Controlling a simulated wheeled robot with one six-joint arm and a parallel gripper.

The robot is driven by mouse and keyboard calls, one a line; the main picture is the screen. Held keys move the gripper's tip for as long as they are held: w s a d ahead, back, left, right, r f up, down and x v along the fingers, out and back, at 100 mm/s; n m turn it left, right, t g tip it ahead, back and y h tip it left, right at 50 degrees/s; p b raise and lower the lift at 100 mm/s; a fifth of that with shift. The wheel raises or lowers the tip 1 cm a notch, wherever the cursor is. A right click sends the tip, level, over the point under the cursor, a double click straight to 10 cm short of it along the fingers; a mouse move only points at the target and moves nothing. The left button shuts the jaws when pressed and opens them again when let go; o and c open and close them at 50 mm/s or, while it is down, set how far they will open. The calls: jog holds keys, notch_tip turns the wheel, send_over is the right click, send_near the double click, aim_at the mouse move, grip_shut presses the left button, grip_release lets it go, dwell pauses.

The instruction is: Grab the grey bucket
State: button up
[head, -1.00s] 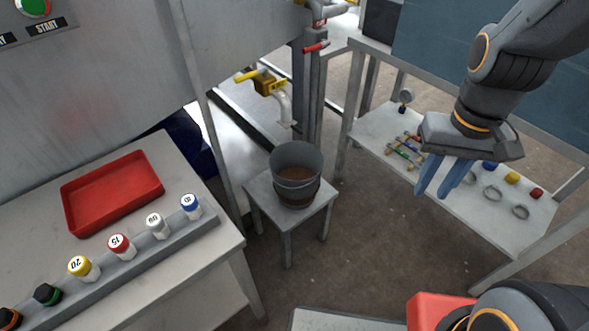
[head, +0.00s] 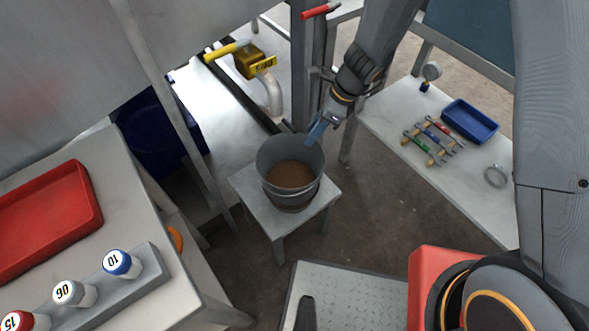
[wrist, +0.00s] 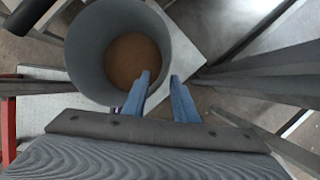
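The grey bucket (head: 290,178) stands upright on a small grey stool (head: 256,199), with brown material inside. My gripper (head: 316,133) is at the bucket's upper right rim in the head view, its blue fingers angled down to the left. In the wrist view the bucket (wrist: 88,45) fills the upper left. The blue fingers (wrist: 161,95) are apart with a gap between them. The left finger overlaps the bucket's wall and the right finger lies outside it. I cannot tell whether either finger touches the rim.
A table with a red tray (head: 45,215) and numbered capped cylinders stands at left. A yellow-handled valve and pipe (head: 272,92) are behind the bucket. A shelf with wrenches and a blue tray (head: 470,121) is at right.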

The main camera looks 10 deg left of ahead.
jog(key=w+a+f+m, duration=0.1)
jog(key=f, duration=0.1)
send_over(291, 158)
jog(key=d, duration=0.2)
jog(key=shift+w+d+f+b, duration=0.1)
jog(key=shift+w+f+b, duration=0.1)
jog(key=shift+f, duration=1.55)
jog(key=shift+w+f+b, duration=0.1)
jog(key=shift+f+b, duration=0.1)
jog(key=shift+f, duration=1.5)
grip_shut()
